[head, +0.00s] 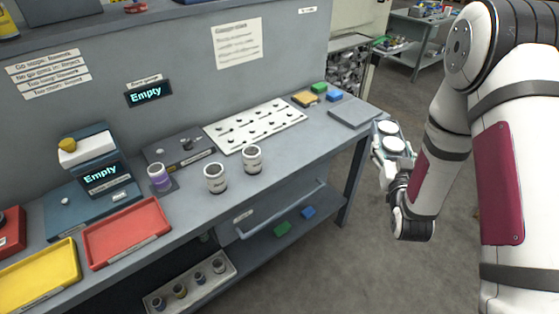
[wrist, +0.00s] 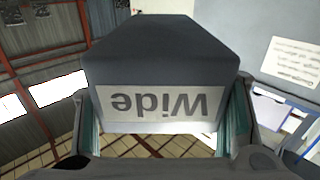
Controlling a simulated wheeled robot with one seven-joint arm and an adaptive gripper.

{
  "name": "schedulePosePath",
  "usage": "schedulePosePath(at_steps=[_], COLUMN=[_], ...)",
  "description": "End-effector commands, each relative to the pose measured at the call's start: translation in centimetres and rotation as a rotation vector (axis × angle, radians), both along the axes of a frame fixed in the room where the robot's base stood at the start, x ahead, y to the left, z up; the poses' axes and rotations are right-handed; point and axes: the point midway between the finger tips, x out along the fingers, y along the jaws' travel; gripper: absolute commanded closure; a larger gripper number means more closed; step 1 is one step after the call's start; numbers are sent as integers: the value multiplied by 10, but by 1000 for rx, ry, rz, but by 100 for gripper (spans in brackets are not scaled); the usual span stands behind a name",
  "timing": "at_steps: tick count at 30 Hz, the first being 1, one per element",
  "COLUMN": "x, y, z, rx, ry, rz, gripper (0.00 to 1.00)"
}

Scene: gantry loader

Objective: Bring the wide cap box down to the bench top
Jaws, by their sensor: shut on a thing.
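The wide cap box (wrist: 165,50) is a dark grey box with a pale label reading "Wide", upside down in the wrist view. My gripper (wrist: 163,115) is shut on it, with one finger at each side. In the head view my gripper (head: 392,150) is off the right end of the bench, beside my arm. I cannot make out the box there. The grey bench top (head: 300,152) runs from lower left to upper right.
A grey flat plate (head: 355,112) lies at the bench's right end, near small coloured blocks (head: 319,88). A white pegged board (head: 255,125) lies along the back. Two white jars (head: 215,178) and a purple-banded jar (head: 159,177) stand mid-bench. Red (head: 127,232) and yellow (head: 40,276) trays are left.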

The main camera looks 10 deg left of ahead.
Motion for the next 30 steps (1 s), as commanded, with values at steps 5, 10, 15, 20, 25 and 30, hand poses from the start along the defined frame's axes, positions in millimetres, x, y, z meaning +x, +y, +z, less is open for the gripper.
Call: schedulePosePath(at_steps=[5,10,15,20,25,30], x=[26,38,46,48,44,34], y=[30,61,92,119,148,175], z=[-26,-38,-46,-50,-54,-58], rx=[3,3,2,0,0,0], ry=[-7,-7,-8,-9,-10,-9], rz=[80,168,265,360,464,569], gripper=[74,74,74,74,74,74])
